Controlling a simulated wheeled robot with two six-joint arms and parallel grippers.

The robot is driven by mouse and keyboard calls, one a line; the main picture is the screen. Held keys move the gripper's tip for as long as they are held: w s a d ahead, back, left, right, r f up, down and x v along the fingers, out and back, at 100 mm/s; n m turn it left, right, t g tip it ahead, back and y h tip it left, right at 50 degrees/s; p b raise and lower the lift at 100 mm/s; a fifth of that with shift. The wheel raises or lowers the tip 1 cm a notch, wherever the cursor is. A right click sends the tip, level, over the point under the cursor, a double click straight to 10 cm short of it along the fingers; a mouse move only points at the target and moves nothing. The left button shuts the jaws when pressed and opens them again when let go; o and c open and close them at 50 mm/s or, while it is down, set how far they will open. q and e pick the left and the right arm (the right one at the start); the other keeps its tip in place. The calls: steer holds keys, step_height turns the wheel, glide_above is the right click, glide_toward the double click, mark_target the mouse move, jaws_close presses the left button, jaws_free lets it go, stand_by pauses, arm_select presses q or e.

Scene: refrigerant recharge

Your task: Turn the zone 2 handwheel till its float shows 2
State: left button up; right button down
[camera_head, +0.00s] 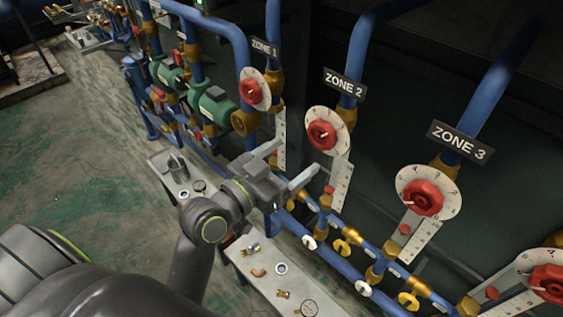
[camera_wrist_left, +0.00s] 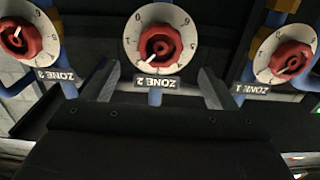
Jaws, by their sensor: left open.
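The red zone 2 handwheel (camera_head: 321,134) sits on a white numbered dial under the "ZONE 2" sign (camera_head: 345,83). Below it hangs a white scale strip (camera_head: 341,181) with a small red float (camera_head: 329,189); its reading is too small to tell. My left gripper (camera_head: 295,160) is open and empty, below and to the left of the handwheel in the head view, apart from it. In the left wrist view, which is upside down, the zone 2 handwheel (camera_wrist_left: 159,46) lies ahead, between and beyond the open fingers (camera_wrist_left: 158,78). My right gripper is not in view.
The zone 1 handwheel (camera_head: 250,90) and zone 3 handwheel (camera_head: 422,197) flank it on similar dials. Blue pipes with brass fittings run below. A bench (camera_head: 246,268) with small parts and gauges stands under my arm. Green floor is open at left.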

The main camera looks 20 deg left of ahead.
mark_target(318, 138)
arm_select(q)
steer(key=x, duration=0.7)
steer(key=shift+w, duration=0.25)
steer(key=shift+f, duration=0.1)
steer(key=c, duration=1)
steer(key=shift+o, duration=0.2)
steer(key=shift+n+p, duration=0.5)
steer(key=shift+n, duration=0.1)
steer(key=shift+n+p, duration=0.5)
